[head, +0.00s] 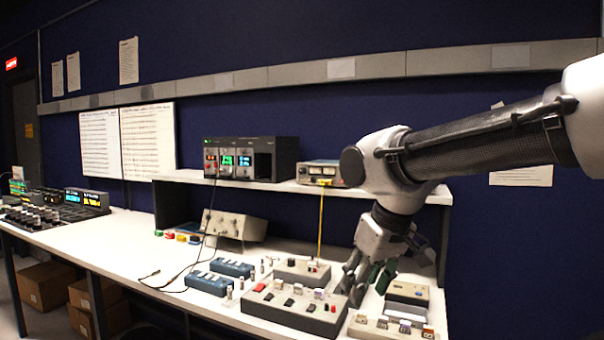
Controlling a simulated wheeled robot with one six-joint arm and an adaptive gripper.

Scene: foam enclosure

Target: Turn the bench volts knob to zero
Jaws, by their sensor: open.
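My gripper (368,284) hangs from my arm at the right, pointing down over the right part of the white bench. Its fingers are apart and I see nothing between them. The fingers are close to the right end of a grey switch panel (275,312); I cannot tell if they touch it. No volts label is readable. A pale bench instrument (318,172) sits on the shelf, partly hidden by my arm. Another pale instrument (234,226) with small knobs stands tilted on the bench below the shelf. I cannot tell which carries the volts knob.
A black rack with lit displays (238,158) stands on the shelf (205,179). Blue boxes (215,275), small cylinders and other panels (390,328) crowd the bench front. The bench's left middle (105,245) is clear.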

